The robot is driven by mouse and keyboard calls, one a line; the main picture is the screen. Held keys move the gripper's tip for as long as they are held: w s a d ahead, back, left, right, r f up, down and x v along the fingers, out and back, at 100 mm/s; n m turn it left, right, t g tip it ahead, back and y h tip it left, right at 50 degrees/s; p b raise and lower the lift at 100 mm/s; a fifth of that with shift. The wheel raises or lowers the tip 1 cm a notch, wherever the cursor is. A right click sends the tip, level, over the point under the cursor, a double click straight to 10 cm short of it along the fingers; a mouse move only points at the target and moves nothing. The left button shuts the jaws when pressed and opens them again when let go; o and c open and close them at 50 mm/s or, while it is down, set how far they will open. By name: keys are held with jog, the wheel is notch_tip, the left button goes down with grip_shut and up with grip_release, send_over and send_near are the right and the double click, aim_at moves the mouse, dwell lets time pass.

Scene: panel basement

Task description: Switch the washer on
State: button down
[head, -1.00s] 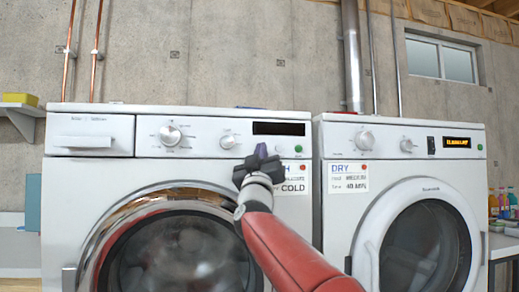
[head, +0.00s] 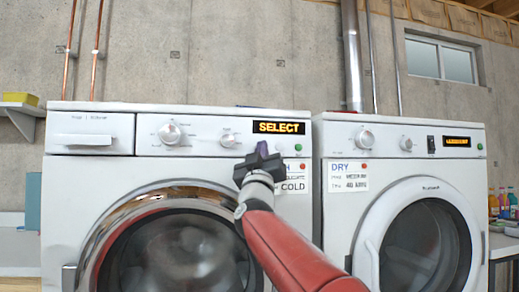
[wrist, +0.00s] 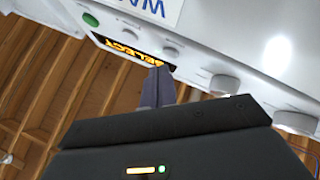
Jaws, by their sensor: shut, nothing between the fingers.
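The white washer (head: 200,120) stands on the left, with two knobs, a display and small buttons on its panel. Its display (head: 281,128) is lit and reads SELECT; it also shows, upside down, in the wrist view (wrist: 125,50). A green button (head: 298,147) sits at the right of the panel and shows in the wrist view (wrist: 90,19). My gripper (head: 262,148) is shut and empty, its fingertips (wrist: 158,74) just below the display in the head view. I cannot tell whether they touch the panel. The gripper hides part of the label below.
A white dryer (head: 405,165) stands to the right, with its own lit display (head: 457,142) and a DRY label (head: 347,176). A shelf (head: 22,109) is on the left wall. Bottles (head: 503,202) stand at the far right.

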jog(key=s+d+b, duration=0.1)
jog(key=s+b, duration=0.2)
jog(key=s, duration=0.2)
jog(key=shift+s+d, duration=0.35)
jog(key=shift+s, duration=0.05)
dwell(0.4)
jog(key=s+d+f+n+g+y, duration=0.1)
jog(key=s+d+f+g+y, duration=0.2)
jog(key=f, duration=0.6)
jog(key=s+d+f+n+g, duration=0.15)
jog(key=s+f+g, duration=0.3)
jog(key=f, duration=0.45)
jog(key=s+d+f+g+y, duration=0.2)
jog(key=s+d+f+g, duration=0.15)
jog(key=f, duration=0.55)
jog(key=s+d+f+m+g+h, duration=0.1)
jog(key=s+d+f+m+g, duration=0.1)
jog(key=s+f, duration=0.5)
jog(key=s+d+f+m+g+h, duration=0.1)
jog(key=s+d+f+m+g, duration=0.1)
jog(key=s+d+f+g, duration=0.2)
jog(key=s+d+f+m+g+h, duration=0.2)
jog(key=s+f, duration=0.8)
jog(key=f, duration=0.5)
jog(key=shift+s+d+f+g, duration=0.15)
jog(key=shift+d+g, duration=0.6)
jog(key=shift+g, duration=0.25)
